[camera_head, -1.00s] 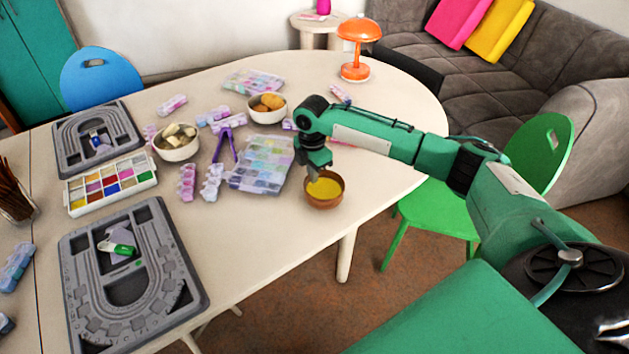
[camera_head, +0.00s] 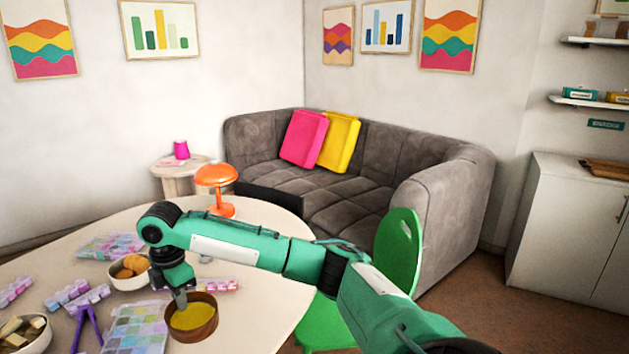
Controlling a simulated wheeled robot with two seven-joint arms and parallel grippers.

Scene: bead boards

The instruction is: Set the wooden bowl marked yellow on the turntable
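The wooden bowl marked yellow (camera_head: 204,328) is brown with a yellow inside. It is at the lower left of the head view, beside the pale bead box. My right gripper (camera_head: 180,301) points down at the bowl's far left rim. Its fingers look closed together on that rim, and part of the grip is hidden by the bowl and the fingers. I cannot tell whether the bowl touches the table. I see no turntable in this view. My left gripper is out of view.
The pale bead box (camera_head: 135,332), a white bowl of orange-brown pieces (camera_head: 127,283) and an orange lamp (camera_head: 216,181) are on the table (camera_head: 60,248). A green chair (camera_head: 399,250) and grey sofa (camera_head: 345,205) stand beyond my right arm. A white cabinet (camera_head: 565,235) is at right.

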